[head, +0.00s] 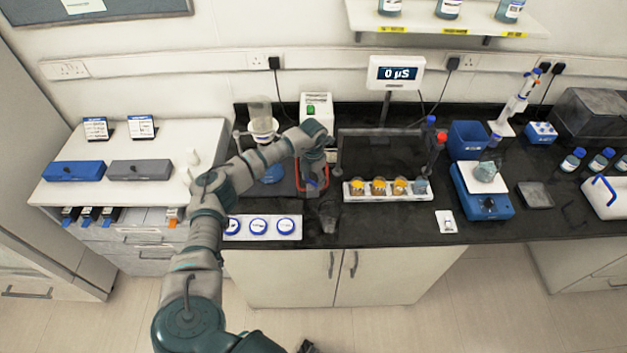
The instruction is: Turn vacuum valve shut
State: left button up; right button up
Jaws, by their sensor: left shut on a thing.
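My left arm reaches in from the bottom left, over the bench. Its gripper (313,187) points down in front of the white box with a green button (316,106). It is shut on a small part, most likely the vacuum valve, which the fingers mostly hide. A little blue and a red edge show at the fingers. I cannot tell how far the valve is turned. My right gripper is not in view.
A white rack with several small jars (388,197) stands just right of my gripper. A white tray with blue-rimmed dishes (288,236) lies at the front left. A blue balance (482,203) and a blue bin (467,140) stand to the right. The display (396,73) reads 0 µS.

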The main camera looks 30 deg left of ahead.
pick_arm(q)
jog(key=m+b, duration=0.1)
jog(key=m, duration=0.4)
jog(key=shift+s+f+b, duration=0.15)
jog(key=shift+b, duration=0.2)
jog(key=m, duration=0.2)
jog(key=shift+m+b, duration=0.3)
jog(key=shift+m, duration=0.1)
jog(key=shift+a+m, duration=0.1)
jog(key=shift+m, duration=0.9)
jog(key=shift+r, duration=0.2)
jog(key=o, duration=1.2)
jog(key=shift+c, duration=0.2)
jog(key=shift+a, duration=0.1)
jog(key=shift+d, duration=0.2)
